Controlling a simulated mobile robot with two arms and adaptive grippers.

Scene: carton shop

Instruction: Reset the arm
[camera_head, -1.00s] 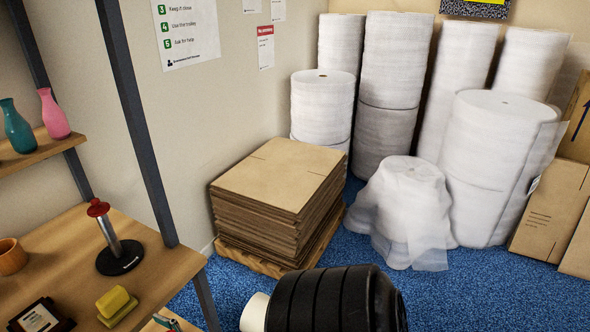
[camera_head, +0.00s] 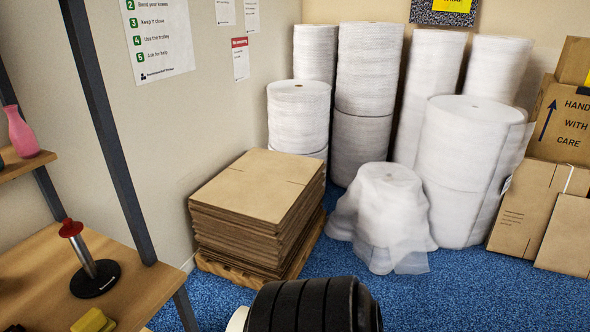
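In the head view, a black ribbed part of my own arm with a pale end shows at the bottom centre, cut off by the lower edge. It is in front of the stack of flat cartons. Neither gripper is in view, so I cannot see their fingers or whether they hold anything.
A wooden shelf (camera_head: 35,262) at the left bears a red-topped holder (camera_head: 92,272) and a yellow sponge (camera_head: 93,321). Flat cartons (camera_head: 257,187) are stacked on a pallet. White wrap rolls (camera_head: 467,140) stand behind. Boxes (camera_head: 527,208) stand at right. Blue floor (camera_head: 480,295) is clear at lower right.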

